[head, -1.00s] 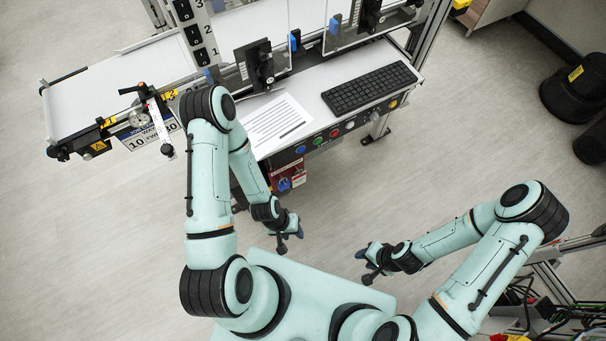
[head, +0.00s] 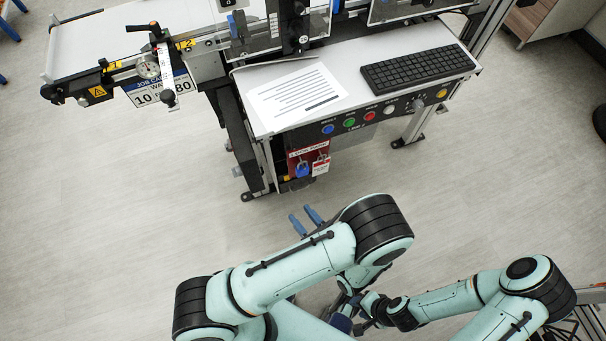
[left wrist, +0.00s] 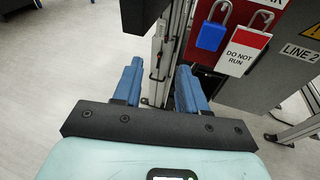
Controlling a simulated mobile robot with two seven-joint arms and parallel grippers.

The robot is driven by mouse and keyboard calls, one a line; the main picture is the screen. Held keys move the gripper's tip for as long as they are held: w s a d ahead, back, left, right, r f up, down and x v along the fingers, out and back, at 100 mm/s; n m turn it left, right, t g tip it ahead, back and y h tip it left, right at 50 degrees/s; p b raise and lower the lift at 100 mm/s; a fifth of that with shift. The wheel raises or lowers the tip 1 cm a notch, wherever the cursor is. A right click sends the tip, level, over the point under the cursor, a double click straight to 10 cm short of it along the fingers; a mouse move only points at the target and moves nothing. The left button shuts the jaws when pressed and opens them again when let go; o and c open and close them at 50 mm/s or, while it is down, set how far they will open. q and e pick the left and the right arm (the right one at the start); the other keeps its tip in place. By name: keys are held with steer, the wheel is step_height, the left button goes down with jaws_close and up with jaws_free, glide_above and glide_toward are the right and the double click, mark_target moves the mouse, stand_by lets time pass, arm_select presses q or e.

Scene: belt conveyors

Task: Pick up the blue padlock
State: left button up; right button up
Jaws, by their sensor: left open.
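The blue padlock (head: 303,170) hangs on the red lock board (head: 295,154) under the workstation desk. In the left wrist view the padlock (left wrist: 211,37) shows its blue body and grey shackle at upper right, beside a white "DO NOT RUN" tag (left wrist: 243,50). My left gripper (head: 306,217) is open and empty, its two blue fingers pointing toward the board and apart from it. In the left wrist view its fingers (left wrist: 158,82) stand lower and to the left of the padlock. My right gripper (head: 358,310) is low in the head view, partly hidden, and its jaws are unclear.
The desk (head: 262,112) carries a paper sheet (head: 297,92) and a black keyboard (head: 418,68) above the board. A conveyor (head: 110,42) stands at upper left. A metal frame post (left wrist: 172,45) is close to the left gripper. The floor (head: 110,220) at left is clear.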

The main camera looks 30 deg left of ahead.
arm_select(q)
steer(key=w+d+r+m+t, duration=0.2)
steer(key=w+d+r+t, duration=0.1)
steer(key=w+d+t, duration=0.15)
glide_toward(299, 158)
steer(key=f, duration=0.1)
steer(key=shift+t+h, duration=0.25)
steer(key=shift+h, duration=0.05)
steer(key=shift+x, duration=3.35)
jaws_close()
